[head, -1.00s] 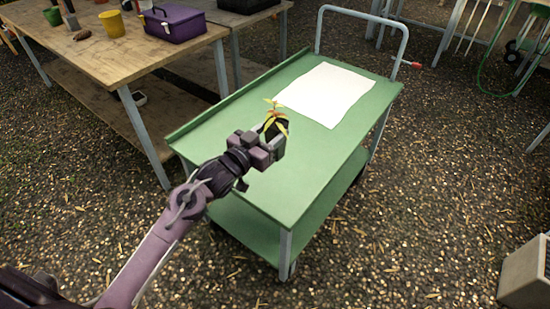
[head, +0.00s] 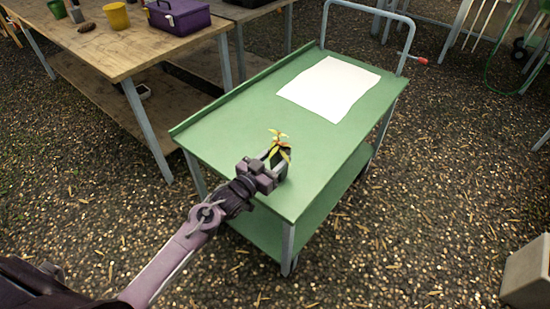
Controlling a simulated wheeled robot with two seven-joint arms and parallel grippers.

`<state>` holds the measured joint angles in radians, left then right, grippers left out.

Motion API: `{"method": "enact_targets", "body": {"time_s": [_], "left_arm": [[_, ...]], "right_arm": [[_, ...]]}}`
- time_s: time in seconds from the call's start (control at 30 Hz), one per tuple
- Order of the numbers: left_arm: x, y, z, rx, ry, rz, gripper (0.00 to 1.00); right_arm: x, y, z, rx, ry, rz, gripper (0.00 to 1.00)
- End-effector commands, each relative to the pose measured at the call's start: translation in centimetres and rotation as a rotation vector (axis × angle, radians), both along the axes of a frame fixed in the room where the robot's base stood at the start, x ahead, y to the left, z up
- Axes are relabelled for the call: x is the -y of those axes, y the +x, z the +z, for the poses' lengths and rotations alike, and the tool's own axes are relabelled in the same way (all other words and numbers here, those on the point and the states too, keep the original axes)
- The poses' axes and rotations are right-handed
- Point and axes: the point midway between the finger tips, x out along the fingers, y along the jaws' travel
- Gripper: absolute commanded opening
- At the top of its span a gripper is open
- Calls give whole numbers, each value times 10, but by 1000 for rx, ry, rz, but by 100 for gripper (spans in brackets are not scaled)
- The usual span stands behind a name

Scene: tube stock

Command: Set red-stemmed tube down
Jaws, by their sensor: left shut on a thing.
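My left gripper (head: 277,160) is shut on the tube with a small plant, whose yellow-green leaves (head: 279,145) stick up above the fingers. The tube itself is mostly hidden by the gripper, and the stem is too small to make out its colour clearly. The gripper is over the near part of the green cart top (head: 225,130); I cannot tell whether the tube touches it. A white sheet (head: 328,88) lies flat on the far part of the cart top. My right gripper is not in view.
A wooden table (head: 120,55) at the upper left holds a purple toolbox (head: 180,15), a yellow pot (head: 117,16) and a green pot (head: 57,8). The cart's grey handle (head: 408,32) rises at the back. The cart top between gripper and sheet is clear. A pale box (head: 528,275) stands lower right.

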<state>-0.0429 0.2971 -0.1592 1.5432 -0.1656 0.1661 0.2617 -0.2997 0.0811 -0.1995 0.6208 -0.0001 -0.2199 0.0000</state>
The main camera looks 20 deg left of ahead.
Motion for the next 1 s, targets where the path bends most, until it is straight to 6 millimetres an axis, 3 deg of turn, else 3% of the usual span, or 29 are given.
{"method": "enact_targets", "body": {"time_s": [0.13,0.17,0.33,0.67,0.87,1.0], "left_arm": [[0,0,-3,1,0,0,17],[0,0,-3,0,0,0,45],[0,0,-3,0,0,0,66],[0,0,2,0,0,0,66],[-10,-29,-1,-3,3,-1,66],[-21,-58,-1,-4,3,-1,66]], "right_arm": [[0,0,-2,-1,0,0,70],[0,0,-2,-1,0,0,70],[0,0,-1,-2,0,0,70],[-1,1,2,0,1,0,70],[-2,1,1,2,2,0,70],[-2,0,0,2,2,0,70]]}}
